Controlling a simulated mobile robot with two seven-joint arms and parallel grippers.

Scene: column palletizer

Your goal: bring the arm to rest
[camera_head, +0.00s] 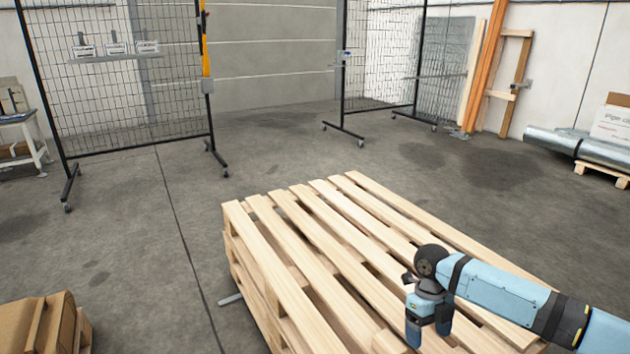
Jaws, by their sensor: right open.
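My right arm (500,295) comes in from the lower right, blue with black joints. Its gripper (428,332) points down over the near right part of a wooden pallet stack (300,235). The gripper is open with nothing between its fingers. The pallet's slatted top is bare where it shows. My arm hides part of its right side. My left gripper does not show.
A cardboard box (30,325) stands at the lower left. Wheeled mesh fence panels (125,90) stand behind the pallet. Silver pipes (590,147) lie at the far right near a white carton (612,122). The concrete floor (130,230) around the pallet is largely clear.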

